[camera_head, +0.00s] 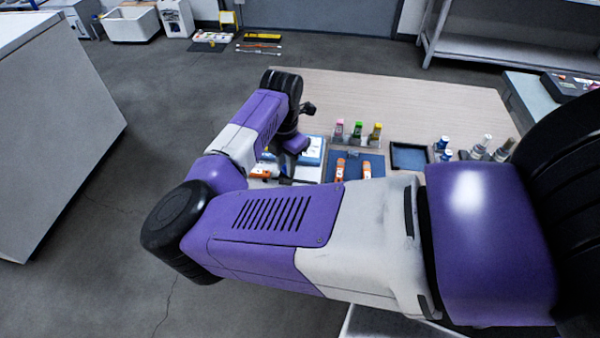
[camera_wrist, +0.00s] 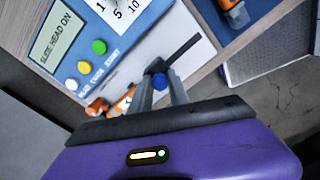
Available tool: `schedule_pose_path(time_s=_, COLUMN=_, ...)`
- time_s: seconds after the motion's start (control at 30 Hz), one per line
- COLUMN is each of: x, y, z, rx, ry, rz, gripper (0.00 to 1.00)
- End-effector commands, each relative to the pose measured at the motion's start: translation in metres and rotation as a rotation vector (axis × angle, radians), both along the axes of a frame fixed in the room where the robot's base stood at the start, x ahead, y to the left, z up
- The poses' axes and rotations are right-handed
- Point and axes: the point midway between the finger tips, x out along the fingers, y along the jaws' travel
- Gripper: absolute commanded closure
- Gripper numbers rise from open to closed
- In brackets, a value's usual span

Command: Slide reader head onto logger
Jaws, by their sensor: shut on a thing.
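The logger (camera_wrist: 77,68) is a blue panel at the upper left of the wrist view. Its screen (camera_wrist: 59,37) reads "SLIDE HEAD ON", and white, yellow and green buttons sit below. My gripper (camera_wrist: 160,82) is shut on the reader head (camera_wrist: 122,103), an orange-and-white piece with a dark bar (camera_wrist: 182,53) pointing up-right and a blue round spot between the fingers. The fingers hide part of it. It is close beside the logger; I cannot tell whether they touch. In the head view the logger (camera_head: 313,150) is partly hidden by my arm.
Two orange-and-white pieces (camera_head: 340,170) (camera_head: 367,169) lie on a blue mat (camera_head: 352,158). The back of the wooden table (camera_head: 400,98) is clear.

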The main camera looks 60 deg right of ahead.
Motion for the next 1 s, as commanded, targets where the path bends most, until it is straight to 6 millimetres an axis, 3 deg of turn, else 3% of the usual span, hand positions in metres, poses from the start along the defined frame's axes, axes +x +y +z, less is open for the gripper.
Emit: schedule_pose_path(time_s=1.0, x=0.023, y=0.007, z=-0.001, rx=0.002, ry=0.0, rz=0.0, gripper=1.0)
